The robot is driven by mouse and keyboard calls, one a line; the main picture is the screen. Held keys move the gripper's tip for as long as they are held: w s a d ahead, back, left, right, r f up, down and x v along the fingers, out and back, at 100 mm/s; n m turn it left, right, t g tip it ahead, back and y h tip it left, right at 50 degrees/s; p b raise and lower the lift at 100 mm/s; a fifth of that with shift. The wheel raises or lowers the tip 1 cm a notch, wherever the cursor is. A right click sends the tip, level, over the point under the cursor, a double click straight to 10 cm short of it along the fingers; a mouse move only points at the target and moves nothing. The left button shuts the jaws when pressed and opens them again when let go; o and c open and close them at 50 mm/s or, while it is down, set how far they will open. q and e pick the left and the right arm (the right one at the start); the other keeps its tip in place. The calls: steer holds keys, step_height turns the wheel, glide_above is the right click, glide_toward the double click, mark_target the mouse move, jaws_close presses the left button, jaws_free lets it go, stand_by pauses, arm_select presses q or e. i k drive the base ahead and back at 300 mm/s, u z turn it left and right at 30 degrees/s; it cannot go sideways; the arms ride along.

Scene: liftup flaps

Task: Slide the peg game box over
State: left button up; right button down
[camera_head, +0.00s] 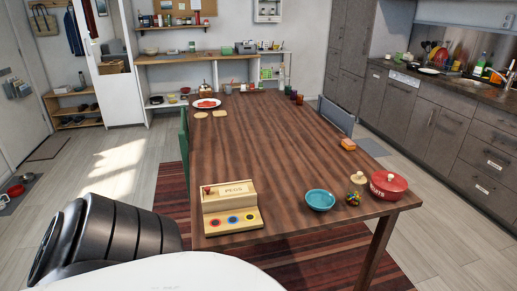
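The peg game box (228,196) is pale wood with the word PEGS on its front. It stands near the front left edge of the brown wooden table (270,150). Its low front part (233,221) carries a few coloured rings, and a small red piece shows at the box's left end. Neither of my grippers shows in the head view.
Right of the box are a turquoise bowl (320,200), a multicoloured ball (353,198) and a red lidded pot (388,185). An orange block (348,144) lies farther back. A plate of red food (205,104) is at the far end. The table's middle is clear.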

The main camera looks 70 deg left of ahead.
mark_target(224, 216)
steer(key=i, duration=1.45)
steer(key=u, duration=2.1)
